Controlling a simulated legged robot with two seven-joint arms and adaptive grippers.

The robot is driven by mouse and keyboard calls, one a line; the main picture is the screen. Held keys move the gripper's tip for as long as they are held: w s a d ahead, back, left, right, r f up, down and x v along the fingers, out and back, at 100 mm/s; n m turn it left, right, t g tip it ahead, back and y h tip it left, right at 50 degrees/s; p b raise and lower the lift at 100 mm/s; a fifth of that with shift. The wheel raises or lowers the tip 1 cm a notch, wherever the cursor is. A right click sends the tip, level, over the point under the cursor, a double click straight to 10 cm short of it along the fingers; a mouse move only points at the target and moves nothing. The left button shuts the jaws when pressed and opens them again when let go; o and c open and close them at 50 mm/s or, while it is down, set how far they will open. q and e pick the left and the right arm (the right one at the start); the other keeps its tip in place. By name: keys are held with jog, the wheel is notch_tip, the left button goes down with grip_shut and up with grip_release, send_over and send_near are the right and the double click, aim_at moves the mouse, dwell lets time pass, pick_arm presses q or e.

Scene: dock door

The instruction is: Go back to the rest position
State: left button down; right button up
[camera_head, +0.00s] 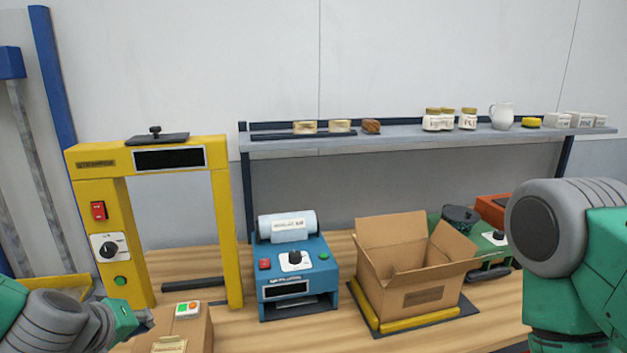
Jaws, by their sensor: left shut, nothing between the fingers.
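My left arm comes in at the lower left corner. Its gripper (146,318) shows as a small dark tip just behind a small brown box. It is shut and holds nothing. Whether it touches the box (190,335) cannot be told. My right arm fills the right edge as a large grey and green link, and its gripper is out of view.
A yellow frame machine (228,240) stands on the wooden table at left. A blue label machine (325,275) is in the middle. An open cardboard box (385,285) sits right of it, before a green machine (490,240). A shelf (400,139) holds jars and a jug.

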pick_arm(q)
jog(key=s+d+f+m+g+b, duration=0.1)
jog(key=s+f+m+g+b, duration=0.3)
jog(key=s+f+b, duration=0.5)
jog(key=s+d+f+m+g+b, duration=0.2)
jog(key=s+f+b, duration=0.6)
jog(key=s+f, duration=1.3)
notch_tip(320, 180, down, 9)
jog(key=m+g, duration=0.2)
jog(key=shift+s+m+g+y+b, duration=0.3)
jog(key=shift+s+y+b, duration=0.1)
pick_arm(e)
notch_tip(320, 180, down, 18)
jog(key=shift+s+d, duration=0.2)
jog(key=shift+s, duration=0.2)
pick_arm(q)
jog(key=shift+a, duration=0.1)
pick_arm(e)
jog(key=shift+a+r, duration=0.15)
